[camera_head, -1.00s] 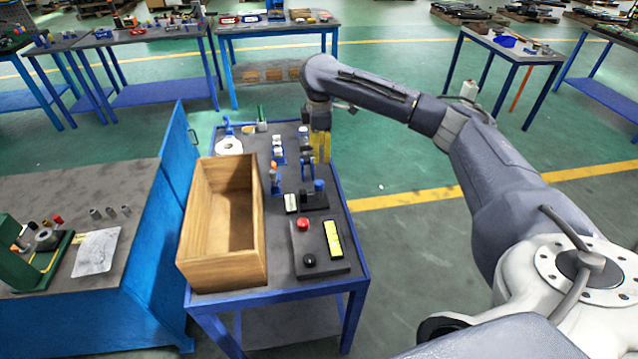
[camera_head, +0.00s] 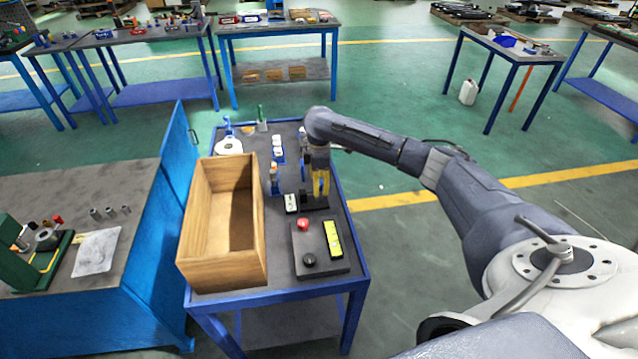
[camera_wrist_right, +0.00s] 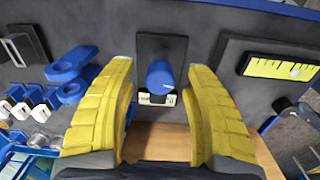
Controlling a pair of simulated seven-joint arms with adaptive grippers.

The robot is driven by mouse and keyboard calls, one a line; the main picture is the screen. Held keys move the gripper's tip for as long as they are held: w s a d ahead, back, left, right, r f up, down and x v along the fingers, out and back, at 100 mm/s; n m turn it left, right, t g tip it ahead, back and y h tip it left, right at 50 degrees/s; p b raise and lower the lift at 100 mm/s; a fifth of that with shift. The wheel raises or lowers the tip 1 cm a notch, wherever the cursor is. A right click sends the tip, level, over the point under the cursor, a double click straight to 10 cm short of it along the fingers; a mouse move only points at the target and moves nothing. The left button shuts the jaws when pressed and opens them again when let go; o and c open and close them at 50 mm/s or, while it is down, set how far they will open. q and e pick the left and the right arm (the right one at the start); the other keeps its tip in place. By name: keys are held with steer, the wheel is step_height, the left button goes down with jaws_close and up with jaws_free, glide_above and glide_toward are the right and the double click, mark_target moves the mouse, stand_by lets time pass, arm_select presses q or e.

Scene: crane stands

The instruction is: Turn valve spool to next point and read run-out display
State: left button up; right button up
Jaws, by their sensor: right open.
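My right gripper (camera_head: 319,188) is over the blue-framed table in the head view. It covers a blue knob-like cylinder there. In the right wrist view my right gripper (camera_wrist_right: 158,68) is open, its yellow fingers apart on either side of the blue cylinder (camera_wrist_right: 160,76), with gaps visible. The cylinder stands on a dark plate (camera_wrist_right: 160,46) with a small pale label below it. I cannot tell for sure that this is the valve spool. A yellow marked panel (camera_head: 333,240) lies near the table's front and may be the display; its reading is illegible. My left gripper is out of view.
A red button (camera_head: 303,224) and a black knob (camera_head: 309,260) sit on a dark panel at the table's front. An open wooden box (camera_head: 222,279) stands left of it. Small blue and white parts lie farther back. A blue cabinet (camera_head: 100,312) adjoins on the left.

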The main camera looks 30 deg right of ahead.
steer(key=shift+f, duration=0.1)
steer(key=shift+c, duration=0.5)
jaws_close()
